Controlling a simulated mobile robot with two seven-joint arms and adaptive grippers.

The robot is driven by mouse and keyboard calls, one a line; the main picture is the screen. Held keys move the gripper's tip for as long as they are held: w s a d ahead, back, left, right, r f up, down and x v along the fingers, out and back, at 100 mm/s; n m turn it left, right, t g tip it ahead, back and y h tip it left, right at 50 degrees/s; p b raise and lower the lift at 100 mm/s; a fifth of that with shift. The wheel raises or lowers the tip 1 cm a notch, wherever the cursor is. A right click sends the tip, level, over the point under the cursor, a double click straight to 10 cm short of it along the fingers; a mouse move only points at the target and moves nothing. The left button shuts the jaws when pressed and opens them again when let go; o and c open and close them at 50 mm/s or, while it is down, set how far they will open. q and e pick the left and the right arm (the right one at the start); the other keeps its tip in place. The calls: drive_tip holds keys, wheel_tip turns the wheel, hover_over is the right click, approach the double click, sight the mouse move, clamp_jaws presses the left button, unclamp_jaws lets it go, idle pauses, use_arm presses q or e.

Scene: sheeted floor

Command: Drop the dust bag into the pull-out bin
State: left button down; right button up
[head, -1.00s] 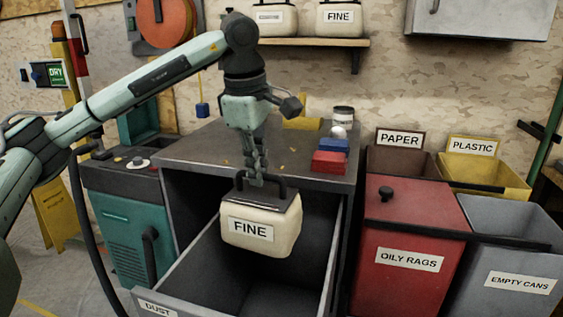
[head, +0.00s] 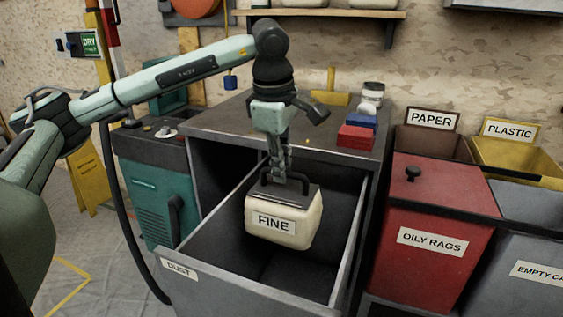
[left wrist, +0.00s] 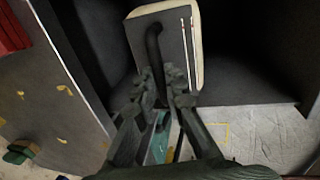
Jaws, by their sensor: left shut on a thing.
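The dust bag (head: 283,222) is a cream block labelled FINE with a dark top plate and a black handle. My left gripper (head: 283,177) is shut on its handle from above. The bag hangs about upright over the open pull-out bin (head: 180,270), a grey drawer labelled DUST. Its lower part appears within the drawer's outline; how far it is below the rim I cannot tell. In the left wrist view, the fingers (left wrist: 166,92) grip the handle, and the bag's cream edge (left wrist: 199,45) shows beyond. My right gripper is not in view.
A dark cabinet top (head: 225,125) with red and blue blocks (head: 356,137) stands behind the bin. A red OILY RAGS bin (head: 430,215), PAPER and PLASTIC bins and a grey EMPTY CANS bin stand at right. A teal machine (head: 150,200) stands left. The drawer's interior looks empty.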

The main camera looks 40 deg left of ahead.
use_arm(q)
drive_tip(key=shift+f, duration=0.1)
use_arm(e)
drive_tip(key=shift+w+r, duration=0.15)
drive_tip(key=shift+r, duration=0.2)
use_arm(q)
drive_tip(key=c, duration=1.5)
unclamp_jaws()
wheel_tip(320, 180, up, 12)
drive_tip(key=s, duration=0.2)
drive_tip(key=shift+s+d, duration=0.15)
drive_tip(key=shift+d, duration=0.1)
drive_tip(key=shift+f, duration=0.15)
